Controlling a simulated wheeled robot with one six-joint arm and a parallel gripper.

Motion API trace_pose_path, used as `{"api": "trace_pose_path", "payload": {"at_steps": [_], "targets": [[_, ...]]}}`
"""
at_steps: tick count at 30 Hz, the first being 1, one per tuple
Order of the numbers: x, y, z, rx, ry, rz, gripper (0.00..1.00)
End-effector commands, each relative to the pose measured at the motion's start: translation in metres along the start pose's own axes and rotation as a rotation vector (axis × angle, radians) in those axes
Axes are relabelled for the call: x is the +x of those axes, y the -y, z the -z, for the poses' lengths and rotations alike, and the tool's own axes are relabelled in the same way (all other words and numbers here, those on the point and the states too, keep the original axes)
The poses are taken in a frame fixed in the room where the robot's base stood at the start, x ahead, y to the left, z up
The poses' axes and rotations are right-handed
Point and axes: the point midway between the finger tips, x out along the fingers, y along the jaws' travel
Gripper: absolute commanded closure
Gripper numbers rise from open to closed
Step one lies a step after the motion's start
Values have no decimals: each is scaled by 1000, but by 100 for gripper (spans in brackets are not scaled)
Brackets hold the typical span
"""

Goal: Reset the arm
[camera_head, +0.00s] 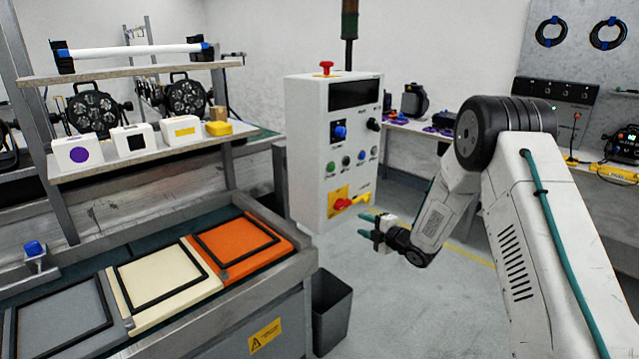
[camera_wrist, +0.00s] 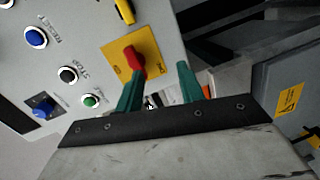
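My gripper (camera_head: 362,223) is in front of the control box (camera_head: 305,130), below and right of the red rotary switch (camera_head: 343,204) on its yellow plate. Its two green fingers stand apart with nothing between them. In the wrist view, my gripper (camera_wrist: 159,72) has its left finger overlapping the yellow plate (camera_wrist: 153,49), just below the red switch handle; I cannot tell whether it touches. My arm reaches in from the right. A blue button (camera_wrist: 36,37), with a label that seems to read RESET, is at upper left there.
Left is a bench with grey (camera_head: 62,318), cream (camera_head: 150,312) and orange (camera_head: 222,272) trays. A shelf above holds small boxes. A dark bin (camera_head: 331,310) stands below the control box. A red mushroom button (camera_head: 326,66) tops the box. Floor right of the bin looks clear.

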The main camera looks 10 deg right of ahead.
Motion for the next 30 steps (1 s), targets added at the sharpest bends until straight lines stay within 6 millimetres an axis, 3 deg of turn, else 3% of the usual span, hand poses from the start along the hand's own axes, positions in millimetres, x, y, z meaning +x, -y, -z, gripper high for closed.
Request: {"api": "trace_pose_path", "payload": {"at_steps": [2,4,7,11,17,24,30], "targets": [[-11,39,-14,135,111,150,62],[-29,55,-27,263,241,271,62],[-64,59,-35,439,442,411,62],[-124,41,-27,663,711,537,62],[-222,1,19,962,1066,639,62],[-327,-45,104,1256,1375,693,62],[-402,-74,182,1446,1534,722,62]]}}
